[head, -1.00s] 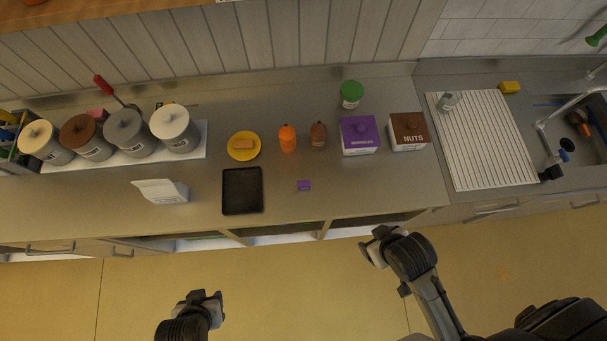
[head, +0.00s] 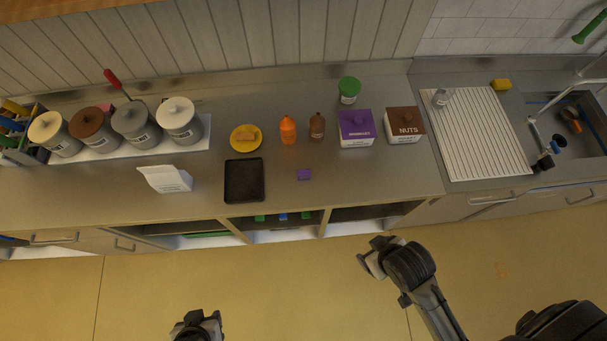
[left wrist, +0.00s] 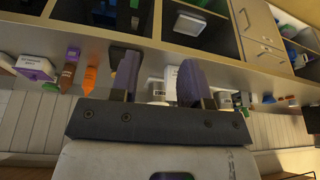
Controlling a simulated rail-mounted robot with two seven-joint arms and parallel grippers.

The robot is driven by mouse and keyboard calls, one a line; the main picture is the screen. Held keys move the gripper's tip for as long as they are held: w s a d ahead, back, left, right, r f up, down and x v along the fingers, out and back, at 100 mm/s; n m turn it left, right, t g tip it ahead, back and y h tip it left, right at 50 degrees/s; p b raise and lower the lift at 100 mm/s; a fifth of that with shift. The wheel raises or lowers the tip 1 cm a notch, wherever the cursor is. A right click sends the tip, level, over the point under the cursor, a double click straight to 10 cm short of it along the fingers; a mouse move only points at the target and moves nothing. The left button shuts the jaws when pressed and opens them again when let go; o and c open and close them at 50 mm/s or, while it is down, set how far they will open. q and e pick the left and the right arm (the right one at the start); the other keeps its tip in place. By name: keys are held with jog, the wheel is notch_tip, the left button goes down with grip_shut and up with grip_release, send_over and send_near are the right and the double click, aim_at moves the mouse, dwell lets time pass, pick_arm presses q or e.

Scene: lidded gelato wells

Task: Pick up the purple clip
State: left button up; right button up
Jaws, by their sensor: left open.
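The purple clip (head: 303,174) is a small block lying on the steel counter, right of the black tray (head: 244,181). My left gripper (head: 199,318) is at the bottom edge of the head view, over the floor in front of the counter, well away from the clip. In the left wrist view its two fingers (left wrist: 158,82) stand apart with nothing held between them.
Behind the clip stand an orange bottle (head: 288,130), a brown bottle (head: 317,127), a purple-topped box (head: 355,128) and a nuts box (head: 404,127). A white dispenser (head: 166,180) stands left of the tray. Counter around the clip is clear. Open shelves (head: 280,226) lie below.

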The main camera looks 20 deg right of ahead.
pick_arm(q)
jog(key=shift+a, duration=0.1)
dwell(0.3)
jog(key=shift+o, duration=0.6)
jog(key=o, duration=0.6)
jog(key=shift+a, duration=0.1)
jog(key=shift+o, duration=0.2)
jog(key=shift+d, duration=0.2)
